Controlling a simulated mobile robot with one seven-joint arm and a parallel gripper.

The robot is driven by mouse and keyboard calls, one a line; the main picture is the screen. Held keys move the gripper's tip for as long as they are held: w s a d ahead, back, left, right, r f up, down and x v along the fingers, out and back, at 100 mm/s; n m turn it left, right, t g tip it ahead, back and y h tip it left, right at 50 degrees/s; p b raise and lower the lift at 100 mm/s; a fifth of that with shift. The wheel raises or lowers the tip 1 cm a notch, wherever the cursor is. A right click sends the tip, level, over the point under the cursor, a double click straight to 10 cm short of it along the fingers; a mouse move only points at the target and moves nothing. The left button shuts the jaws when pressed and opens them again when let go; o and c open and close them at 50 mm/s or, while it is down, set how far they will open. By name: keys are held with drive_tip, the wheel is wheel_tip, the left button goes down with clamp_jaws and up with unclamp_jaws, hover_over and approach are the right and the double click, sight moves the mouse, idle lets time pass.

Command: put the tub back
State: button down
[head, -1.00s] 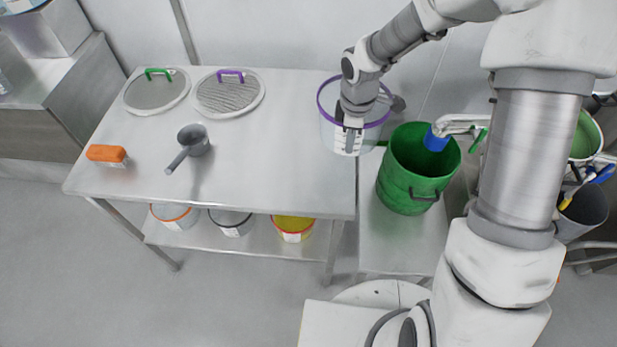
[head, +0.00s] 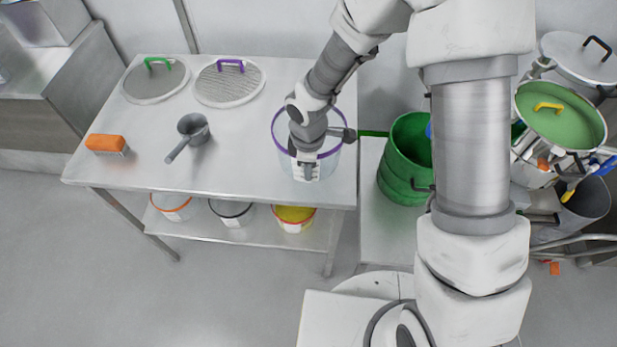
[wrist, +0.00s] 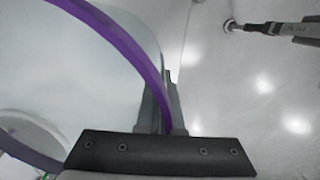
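The tub (head: 281,143) is clear with a purple rim and looks upright over the right part of the steel table (head: 240,172). My gripper (head: 308,168) is at its near side, shut on the tub's rim. In the wrist view, the purple rim (wrist: 128,42) runs down between the fingers of my gripper (wrist: 163,108). My wrist hides part of the tub's opening. I cannot tell whether its base touches the tabletop.
Sieve lids (head: 229,84) with green and purple handles, a grey scoop (head: 193,128) and an orange brush (head: 105,143) lie to the left. Several tubs (head: 293,217) stand on the lower shelf. A green bucket (head: 397,165) is close right. The table's front middle is clear.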

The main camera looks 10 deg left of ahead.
drive_tip(key=shift+f, duration=1.95)
drive_tip(key=shift+f, duration=0.2)
drive_tip(key=c, duration=1.1)
unclamp_jaws()
drive_tip(key=shift+r, duration=0.1)
drive_tip(key=r, duration=1.2)
drive_tip(key=shift+s+r+p, duration=0.15)
drive_tip(key=shift+s+p, duration=0.1)
drive_tip(key=shift+p, duration=0.15)
drive_tip(key=shift+d+r, duration=0.1)
drive_tip(key=shift+d, duration=0.05)
